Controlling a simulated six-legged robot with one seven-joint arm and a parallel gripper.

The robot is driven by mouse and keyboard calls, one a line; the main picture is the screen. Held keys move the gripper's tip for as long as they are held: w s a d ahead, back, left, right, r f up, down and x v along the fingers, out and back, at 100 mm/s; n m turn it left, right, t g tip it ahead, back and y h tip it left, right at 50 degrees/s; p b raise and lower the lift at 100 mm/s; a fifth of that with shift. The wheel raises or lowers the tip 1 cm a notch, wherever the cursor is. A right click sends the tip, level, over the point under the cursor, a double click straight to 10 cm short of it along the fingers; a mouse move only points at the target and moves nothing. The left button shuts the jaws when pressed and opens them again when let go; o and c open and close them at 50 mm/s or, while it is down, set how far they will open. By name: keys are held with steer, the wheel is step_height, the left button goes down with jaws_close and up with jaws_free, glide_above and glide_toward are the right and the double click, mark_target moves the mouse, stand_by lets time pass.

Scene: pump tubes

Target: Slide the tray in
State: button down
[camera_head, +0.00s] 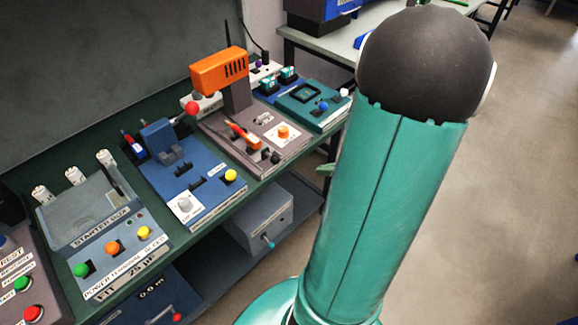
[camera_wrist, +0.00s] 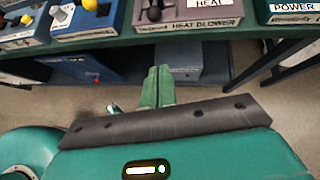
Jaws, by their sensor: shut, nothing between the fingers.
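No part is clearly marked as the tray. A grey box (camera_head: 258,218) with a teal-tipped handle stands on the lower shelf in the head view; it also shows in the wrist view (camera_wrist: 180,62), behind my fingers. A blue unit (camera_head: 150,297) with a red-knobbed handle sits left of it on the same shelf, and shows in the wrist view (camera_wrist: 82,67). My gripper (camera_wrist: 158,78) is shut and empty, its green fingers side by side, pointing towards the grey box. I cannot tell whether they touch it. My arm hides most of the gripper in the head view.
The bench top carries several control units: a starter box unit (camera_head: 110,245), a blue unit with a clamp (camera_head: 190,182), and a heat blower (camera_head: 255,140) with an orange head. The bench edge (camera_wrist: 120,45) overhangs the lower shelf. Open floor (camera_head: 480,230) lies to the right.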

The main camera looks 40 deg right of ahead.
steer(key=w+r+x, duration=0.1)
steer(key=r+x, duration=0.1)
steer(key=x, duration=1)
steer(key=shift+w+a, duration=0.25)
steer(key=shift+w, duration=0.4)
steer(key=shift+w+r, duration=0.1)
